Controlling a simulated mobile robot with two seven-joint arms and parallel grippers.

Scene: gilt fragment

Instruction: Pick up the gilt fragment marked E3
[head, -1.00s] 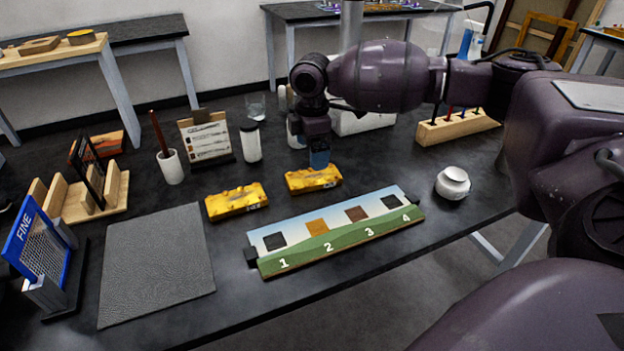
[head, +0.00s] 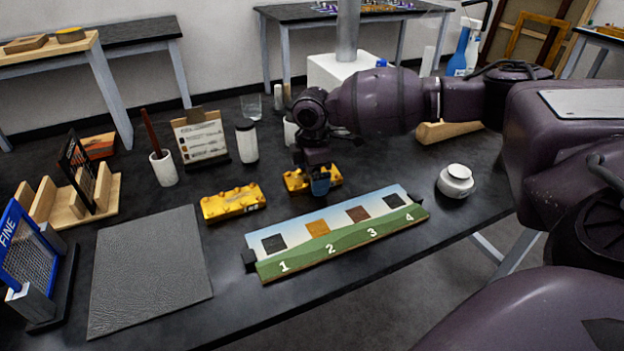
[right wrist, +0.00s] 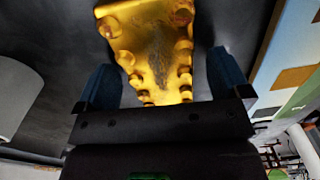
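Two gilt fragments lie on the dark table in the head view: a left one (head: 232,202) and a right one (head: 297,181). Both are yellow-gold, knobby blocks with a small label on the front; I cannot read the marks, so I cannot tell which is E3. My right gripper (head: 320,184) is down at the right fragment and hides part of it. In the right wrist view this fragment (right wrist: 150,45) lies between the two blue fingers of my right gripper (right wrist: 165,80), with dark gaps on both sides. The gripper is open. My left gripper is not in view.
A painted board (head: 330,240) numbered 1 to 4 lies in front of the fragments. A white jar (head: 456,182) stands to the right. A grey mat (head: 150,268), a FINE sieve (head: 28,262) and a white cup (head: 165,168) are left. A white cylinder (head: 247,143) stands behind.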

